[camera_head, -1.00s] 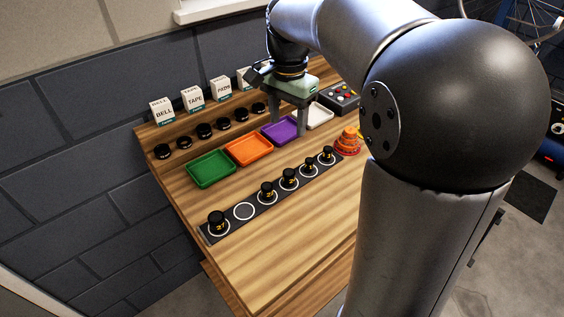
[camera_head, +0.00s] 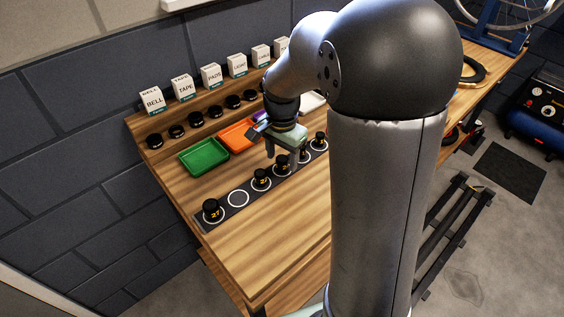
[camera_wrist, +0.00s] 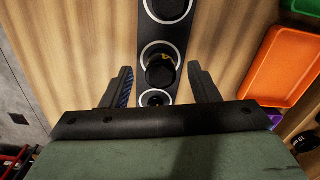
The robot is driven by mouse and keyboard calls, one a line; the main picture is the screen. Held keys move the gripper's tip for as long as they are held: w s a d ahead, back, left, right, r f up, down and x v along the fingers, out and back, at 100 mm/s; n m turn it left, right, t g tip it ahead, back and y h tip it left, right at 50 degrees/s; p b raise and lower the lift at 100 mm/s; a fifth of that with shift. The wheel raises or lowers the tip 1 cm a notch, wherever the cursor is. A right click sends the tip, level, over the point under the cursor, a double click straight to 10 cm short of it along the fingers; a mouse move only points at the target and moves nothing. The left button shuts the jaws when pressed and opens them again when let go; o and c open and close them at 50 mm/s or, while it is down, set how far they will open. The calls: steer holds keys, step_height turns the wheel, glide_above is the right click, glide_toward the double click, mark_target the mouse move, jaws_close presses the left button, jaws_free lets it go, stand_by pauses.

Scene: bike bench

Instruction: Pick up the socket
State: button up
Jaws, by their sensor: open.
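Several black sockets with yellow marks stand on round white-ringed spots of a dark strip (camera_head: 222,217) on the bench. A socket (camera_head: 213,211) marked 27 is at the near left end, and a bare ring (camera_head: 238,198) follows it. Another socket (camera_head: 261,179) is left of my gripper. My gripper (camera_head: 284,160) is open and empty above the strip, partly covering a socket (camera_head: 282,168). In the wrist view, a socket (camera_wrist: 161,74) with a yellow mark shows between my open fingers (camera_wrist: 160,70). I cannot tell its height below the fingertips.
Green (camera_head: 203,157) and orange (camera_head: 237,137) trays lie behind the strip; the purple tray (camera_head: 261,117) is partly hidden. Black round items (camera_head: 195,119) line the back ledge below labelled boxes (camera_head: 183,88). The bench front (camera_head: 255,248) is clear.

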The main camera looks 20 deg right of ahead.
step_height(320, 180, down, 2)
steer(key=shift+c, duration=0.3)
steer(key=c, duration=1.1)
steer(key=shift+o, duration=0.2)
steer(key=shift+r, duration=0.1)
